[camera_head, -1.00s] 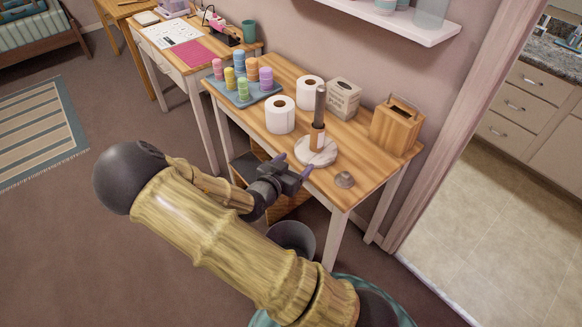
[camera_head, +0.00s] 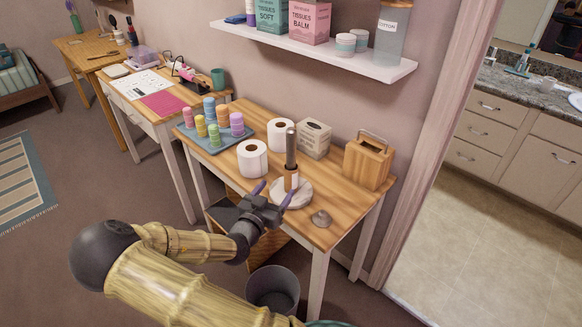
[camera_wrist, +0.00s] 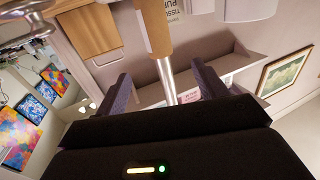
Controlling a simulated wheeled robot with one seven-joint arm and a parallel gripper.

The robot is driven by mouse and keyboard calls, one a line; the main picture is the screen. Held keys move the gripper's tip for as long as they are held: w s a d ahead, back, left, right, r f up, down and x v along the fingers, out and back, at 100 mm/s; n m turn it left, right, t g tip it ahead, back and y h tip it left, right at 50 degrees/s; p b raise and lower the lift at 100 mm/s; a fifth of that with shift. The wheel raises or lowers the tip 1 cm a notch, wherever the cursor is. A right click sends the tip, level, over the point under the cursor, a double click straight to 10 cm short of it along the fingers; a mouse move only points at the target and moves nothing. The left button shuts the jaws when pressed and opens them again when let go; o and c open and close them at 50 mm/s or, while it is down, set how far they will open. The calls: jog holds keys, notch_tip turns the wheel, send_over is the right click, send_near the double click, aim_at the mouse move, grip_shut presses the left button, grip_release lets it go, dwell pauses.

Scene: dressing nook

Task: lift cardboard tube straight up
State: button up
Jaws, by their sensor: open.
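The cardboard tube (camera_head: 291,180) is a short brown cylinder standing upright around the grey metal post (camera_head: 291,148) of a holder with a round pale base (camera_head: 303,196), near the front of the wooden table. My gripper (camera_head: 273,194) is open and empty, just in front of the tube, with its two fingers pointing towards it. In the wrist view, the tube (camera_wrist: 157,30) and the bare post (camera_wrist: 165,80) show upside down, beyond and between the spread fingers (camera_wrist: 165,90). The tube looks apart from both fingers. The tube's lower end is partly hidden in the head view.
Two white paper rolls (camera_head: 252,158) (camera_head: 280,131), a tissue box (camera_head: 314,138) and a wooden box with a handle (camera_head: 368,160) stand behind. A small grey knob (camera_head: 321,218) lies to the right. A blue tray (camera_head: 216,138) holds coloured bottles. A shelf (camera_head: 310,50) overhangs the back.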

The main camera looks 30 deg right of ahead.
aim_at(294, 165)
jog(key=x, duration=1.3)
jog(key=shift+f+p, duration=0.1)
jog(key=shift+p, duration=0.25)
jog(key=shift+s+a, duration=0.1)
jog(key=c, duration=1)
jog(key=shift+c, duration=0.2)
